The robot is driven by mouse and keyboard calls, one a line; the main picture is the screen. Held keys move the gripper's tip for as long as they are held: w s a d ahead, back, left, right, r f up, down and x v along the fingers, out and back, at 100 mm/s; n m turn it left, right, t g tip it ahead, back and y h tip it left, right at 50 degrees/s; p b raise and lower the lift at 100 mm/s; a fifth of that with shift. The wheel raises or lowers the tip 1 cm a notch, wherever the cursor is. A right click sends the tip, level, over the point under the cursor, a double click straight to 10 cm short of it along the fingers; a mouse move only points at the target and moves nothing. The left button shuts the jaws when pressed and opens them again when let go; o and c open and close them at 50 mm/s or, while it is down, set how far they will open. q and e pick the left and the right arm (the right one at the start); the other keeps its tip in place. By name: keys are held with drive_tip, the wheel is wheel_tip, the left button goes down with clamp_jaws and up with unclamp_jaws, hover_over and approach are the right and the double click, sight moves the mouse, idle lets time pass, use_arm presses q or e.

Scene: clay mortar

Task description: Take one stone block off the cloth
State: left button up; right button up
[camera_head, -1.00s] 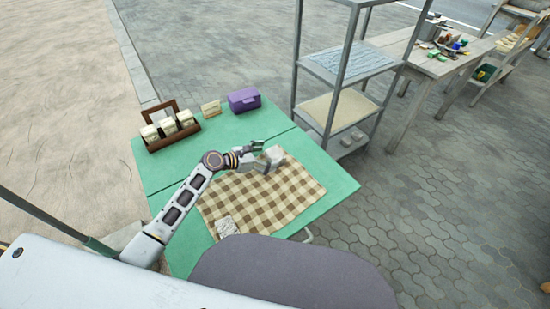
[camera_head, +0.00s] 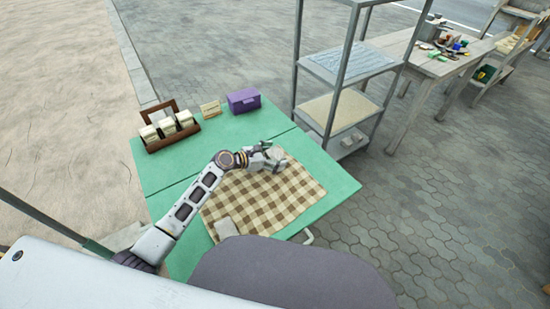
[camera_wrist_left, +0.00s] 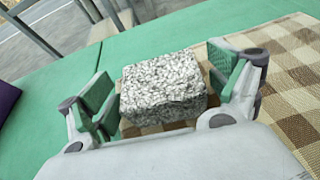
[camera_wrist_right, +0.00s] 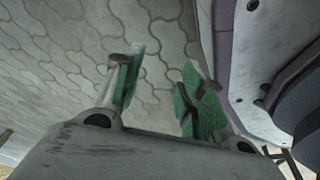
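A speckled grey stone block (camera_wrist_left: 163,87) sits between the two green-padded fingers of my left gripper (camera_wrist_left: 165,85) in the left wrist view. The fingers are apart, with a narrow gap visible on each side of the block. In the head view the left gripper (camera_head: 275,158) is at the far edge of the brown checked cloth (camera_head: 265,195), around the pale block (camera_head: 277,153). A second pale stone block (camera_head: 227,228) lies at the cloth's near left corner. My right gripper (camera_wrist_right: 155,90) is open and empty above the paving in the right wrist view.
The cloth lies on a green table (camera_head: 210,150). A wooden box with pale packets (camera_head: 170,138), a small card (camera_head: 210,108) and a purple box (camera_head: 243,100) stand at the back. A metal shelf (camera_head: 345,105) stands behind the table's right side.

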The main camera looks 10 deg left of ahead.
sight(275, 154)
use_arm(q)
drive_tip(key=c, duration=1.2)
drive_tip(key=shift+r, duration=0.15)
drive_tip(key=shift+c, duration=0.2)
drive_tip(key=shift+r, duration=0.4)
wheel_tip(275, 154, up, 8)
drive_tip(key=p, duration=0.2)
drive_tip(key=shift+f+p, duration=0.15)
drive_tip(key=shift+p, duration=0.25)
drive_tip(key=shift+r, duration=0.7)
use_arm(e)
drive_tip(key=s+d+f, duration=0.1)
drive_tip(key=s+d, duration=0.2)
drive_tip(key=s, duration=0.2)
drive_tip(key=shift+s+d+g, duration=0.2)
drive_tip(key=shift+d+g, duration=0.1)
drive_tip(key=shift+f, duration=0.15)
